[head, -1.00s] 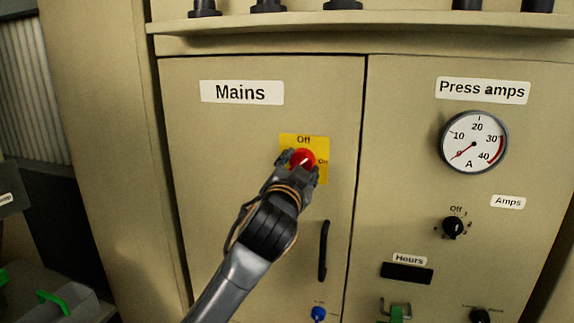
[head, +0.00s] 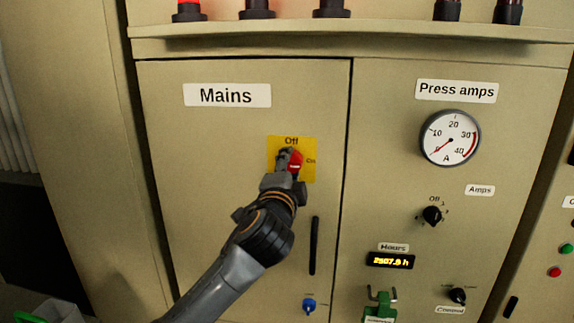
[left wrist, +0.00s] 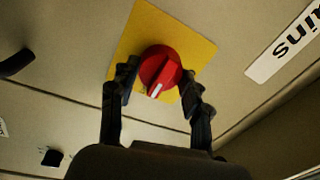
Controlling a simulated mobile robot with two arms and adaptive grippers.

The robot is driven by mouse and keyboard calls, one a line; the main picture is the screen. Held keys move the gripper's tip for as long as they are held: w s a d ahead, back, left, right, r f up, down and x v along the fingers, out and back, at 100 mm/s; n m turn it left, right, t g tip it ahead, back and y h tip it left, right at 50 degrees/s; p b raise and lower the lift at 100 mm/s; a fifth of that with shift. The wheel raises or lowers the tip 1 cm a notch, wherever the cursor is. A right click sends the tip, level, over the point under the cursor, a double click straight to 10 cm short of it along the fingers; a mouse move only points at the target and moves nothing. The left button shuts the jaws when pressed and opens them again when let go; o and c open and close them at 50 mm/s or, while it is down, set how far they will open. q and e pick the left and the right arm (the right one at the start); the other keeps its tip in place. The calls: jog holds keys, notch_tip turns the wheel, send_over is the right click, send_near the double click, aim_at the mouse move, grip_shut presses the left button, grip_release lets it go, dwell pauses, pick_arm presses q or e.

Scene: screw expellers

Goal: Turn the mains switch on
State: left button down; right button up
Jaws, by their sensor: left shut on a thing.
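The mains switch is a red rotary knob (head: 295,161) with a white mark, on a yellow plate (head: 307,173) lettered Off above and On at the right. In the head view, the white mark lies toward the On side. My left gripper (head: 289,166) is at the knob and partly hides it. In the left wrist view, the knob (left wrist: 160,66) sits between the two fingers of my left gripper (left wrist: 161,88), shut on it. My right gripper is not in view.
The Mains label (head: 227,95) is above the switch on a beige cabinet door with a black handle (head: 313,246). The hours display (head: 390,260) is lit, and the red lamp (head: 188,11) glows on the top ledge. The amps gauge (head: 450,138) needle points near zero.

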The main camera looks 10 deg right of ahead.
pick_arm(q)
jog(key=shift+r, duration=0.15)
dwell(0.4)
jog(key=c, duration=0.8)
grip_release()
jog(key=shift+o, duration=0.9)
jog(key=shift+w, duration=0.1)
jog(key=v, duration=1.2)
jog(key=shift+f, duration=0.2)
jog(key=shift+w, duration=0.1)
